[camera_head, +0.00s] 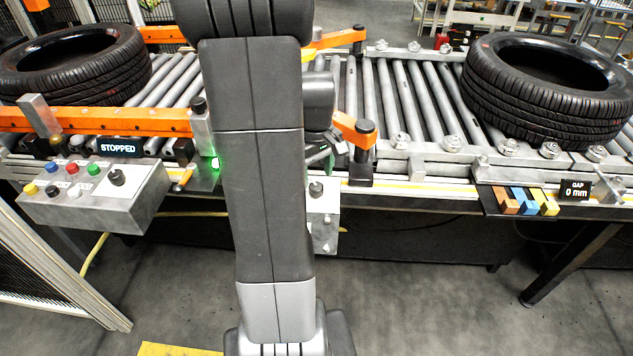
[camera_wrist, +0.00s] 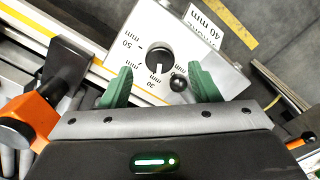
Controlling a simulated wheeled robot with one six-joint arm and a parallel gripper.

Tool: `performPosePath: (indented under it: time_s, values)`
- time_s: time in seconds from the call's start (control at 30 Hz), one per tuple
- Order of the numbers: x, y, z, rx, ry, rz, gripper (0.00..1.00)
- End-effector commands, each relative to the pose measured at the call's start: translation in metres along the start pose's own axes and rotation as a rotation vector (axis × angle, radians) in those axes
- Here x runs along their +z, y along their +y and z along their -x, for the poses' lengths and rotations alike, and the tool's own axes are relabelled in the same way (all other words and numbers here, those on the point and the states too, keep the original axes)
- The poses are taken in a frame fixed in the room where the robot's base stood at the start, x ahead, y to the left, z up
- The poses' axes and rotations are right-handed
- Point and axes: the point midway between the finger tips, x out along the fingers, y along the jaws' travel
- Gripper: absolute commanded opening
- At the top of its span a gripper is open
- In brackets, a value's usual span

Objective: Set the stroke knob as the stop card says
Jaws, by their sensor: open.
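The stroke knob (camera_wrist: 160,60) is a round black knob on a grey box (camera_wrist: 190,38). The box also shows in the head view (camera_head: 323,228). Its white mark points down in the wrist view, toward the 30 mm label; the exact setting is hard to read. A 50 mm label is at the dial's left. A white card (camera_wrist: 204,24) on the box reads 40 mm, upside down, with a partly cut-off line. My gripper (camera_wrist: 160,70) is open and empty, its green fingers apart on either side of the knob's lower part in the picture. I cannot tell any contact.
A black ball-topped lever (camera_wrist: 179,83) sits close to the knob, near the right finger. An orange stop arm (camera_wrist: 30,118) is at left. In the head view, tyres (camera_head: 545,85) lie on the conveyor, and a button panel (camera_head: 95,197) stands left below a STOPPED display.

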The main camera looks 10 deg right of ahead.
Motion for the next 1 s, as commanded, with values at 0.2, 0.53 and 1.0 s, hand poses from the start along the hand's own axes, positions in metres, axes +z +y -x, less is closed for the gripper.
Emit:
performPosePath:
  time_s: [0.2,0.53,1.0]
  values:
    - [0.0,0.0,-0.029,-0.002,-0.002,0.0,0.56]
    - [0.0,0.0,-0.036,0.0,0.0,0.0,0.56]
    - [0.0,0.0,-0.035,0.0,0.001,-0.005,0.11]
